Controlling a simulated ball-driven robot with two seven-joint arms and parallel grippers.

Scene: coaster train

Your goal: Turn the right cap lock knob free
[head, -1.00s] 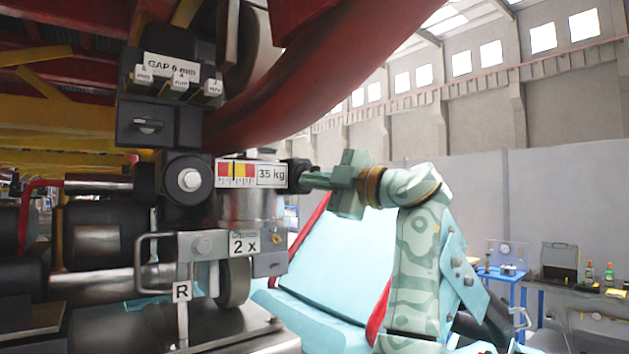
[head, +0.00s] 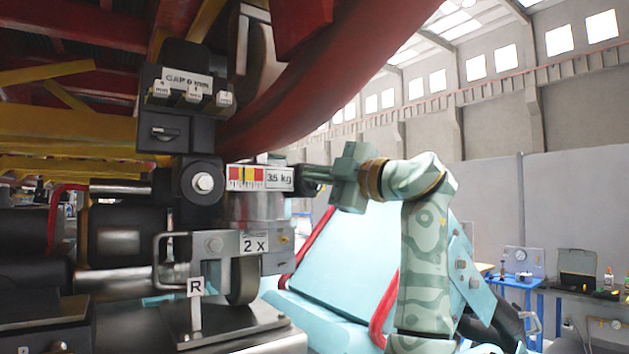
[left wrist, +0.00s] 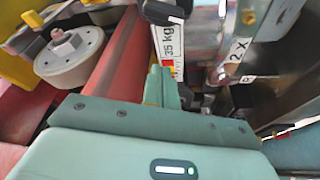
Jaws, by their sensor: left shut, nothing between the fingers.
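The metal housing carries a red and yellow gauge with a "35 kg" label (head: 260,178) and a "2 x" tag (head: 254,244) below. My left gripper (head: 306,173) is shut and empty, its fingertips beside the right end of the gauge. They overlap a dark part there, so I cannot tell whether they touch it. A small turn knob (head: 165,131) sits on the black box at upper left. No part is clearly marked as the right cap lock knob. In the left wrist view, the fingers (left wrist: 162,75) end just below the "35 kg" label (left wrist: 170,40). My right gripper is not in view.
A metal loop handle (head: 160,260) and an "R" tag (head: 195,287) stand on the lower bracket. A thick red curved tube (head: 330,95) passes above my gripper. Pale blue seats (head: 350,260) with red bars lie behind. A blue workbench (head: 525,285) stands at the right.

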